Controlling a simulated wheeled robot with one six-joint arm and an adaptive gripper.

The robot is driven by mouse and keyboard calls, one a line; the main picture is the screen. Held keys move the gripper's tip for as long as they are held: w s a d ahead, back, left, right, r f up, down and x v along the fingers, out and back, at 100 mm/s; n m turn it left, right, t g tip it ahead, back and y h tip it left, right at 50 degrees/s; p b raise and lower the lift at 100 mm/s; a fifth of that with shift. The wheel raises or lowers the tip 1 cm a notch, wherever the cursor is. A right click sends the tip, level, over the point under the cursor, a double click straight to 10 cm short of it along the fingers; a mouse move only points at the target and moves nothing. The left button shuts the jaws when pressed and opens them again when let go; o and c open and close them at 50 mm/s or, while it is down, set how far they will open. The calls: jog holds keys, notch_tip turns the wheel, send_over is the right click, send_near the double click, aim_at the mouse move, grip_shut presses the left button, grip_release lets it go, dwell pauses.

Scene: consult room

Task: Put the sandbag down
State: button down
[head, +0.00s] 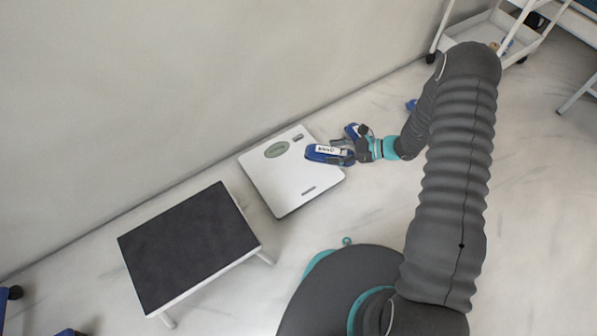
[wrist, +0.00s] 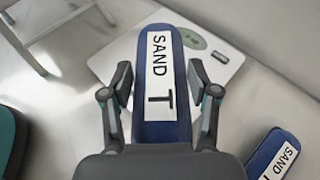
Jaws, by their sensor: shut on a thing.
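The sandbag in my grip is a long blue bag with a white "SAND" label (head: 316,154). In the wrist view the sandbag (wrist: 161,112) points away from me between the two fingers. My gripper (head: 347,153) is shut on it; the wrist view also shows the gripper (wrist: 160,78). In the head view the bag appears over the right part of a white scale (head: 285,180). I cannot tell whether it touches the scale. A second blue sandbag (wrist: 272,150), also labelled, lies to the right in the wrist view.
A low step stool with a dark top (head: 188,246) stands left of the scale. The wall (head: 180,80) runs behind both. A white trolley (head: 490,35) stands at the top right. A small blue thing (head: 411,105) is on the floor near my arm. Floor at right is mostly clear.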

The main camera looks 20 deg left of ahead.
jog(key=b, duration=0.1)
send_over(302, 178)
notch_tip(302, 178, down, 6)
jog(key=shift+f, duration=0.15)
jog(key=shift+f+b, duration=0.3)
jog(key=shift+f, duration=1.7)
jog(key=shift+f, duration=0.15)
jog(key=shift+c, duration=1.4)
grip_release()
